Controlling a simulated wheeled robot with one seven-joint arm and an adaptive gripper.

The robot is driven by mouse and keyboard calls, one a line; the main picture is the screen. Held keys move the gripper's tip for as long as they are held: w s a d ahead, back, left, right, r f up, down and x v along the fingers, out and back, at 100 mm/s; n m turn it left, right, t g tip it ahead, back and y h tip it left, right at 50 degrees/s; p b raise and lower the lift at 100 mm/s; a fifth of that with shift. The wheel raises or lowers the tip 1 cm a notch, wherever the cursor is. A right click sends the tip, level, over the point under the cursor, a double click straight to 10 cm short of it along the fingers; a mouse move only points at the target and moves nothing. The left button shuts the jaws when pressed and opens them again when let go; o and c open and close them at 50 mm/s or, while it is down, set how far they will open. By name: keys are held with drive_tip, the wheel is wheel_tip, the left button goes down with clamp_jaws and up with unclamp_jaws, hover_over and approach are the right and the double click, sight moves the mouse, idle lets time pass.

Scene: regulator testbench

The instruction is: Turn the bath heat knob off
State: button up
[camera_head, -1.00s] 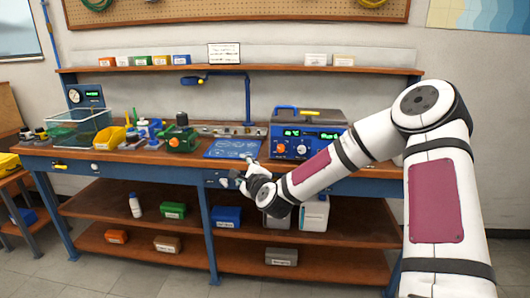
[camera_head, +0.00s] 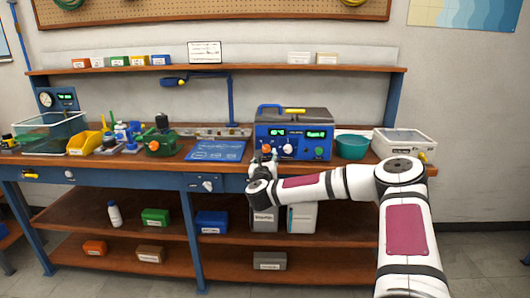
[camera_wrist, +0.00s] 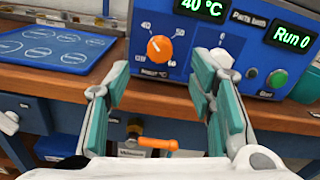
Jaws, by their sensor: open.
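The blue heated bath (camera_head: 293,134) stands on the bench with a dark lid and green displays. In the wrist view, its left display (camera_wrist: 201,8) reads 40 °C. An orange round knob (camera_wrist: 160,48) with a light pointer mark and a printed number scale is on its front panel. The small label below it is hard to read. A pale knob (camera_wrist: 221,58) is to its right, partly behind my right finger. My gripper (camera_wrist: 160,82) is open and empty before the panel, its fingers either side of the orange knob's line, apart from it. It also shows in the head view (camera_head: 263,162).
A blue mat (camera_wrist: 55,46) with outlined circles lies left of the bath. A green button (camera_wrist: 277,79) is on the panel's right. An orange-handled valve (camera_wrist: 152,143) is below the bench edge. A teal bowl (camera_head: 352,147) stands right of the bath.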

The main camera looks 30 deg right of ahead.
sight(266, 149)
drive_tip(key=x, duration=0.7)
drive_tip(key=shift+w+d+b, duration=0.2)
drive_tip(key=shift+w+b, duration=0.1)
drive_tip(key=shift+b, duration=0.1)
drive_tip(key=c, duration=1.2)
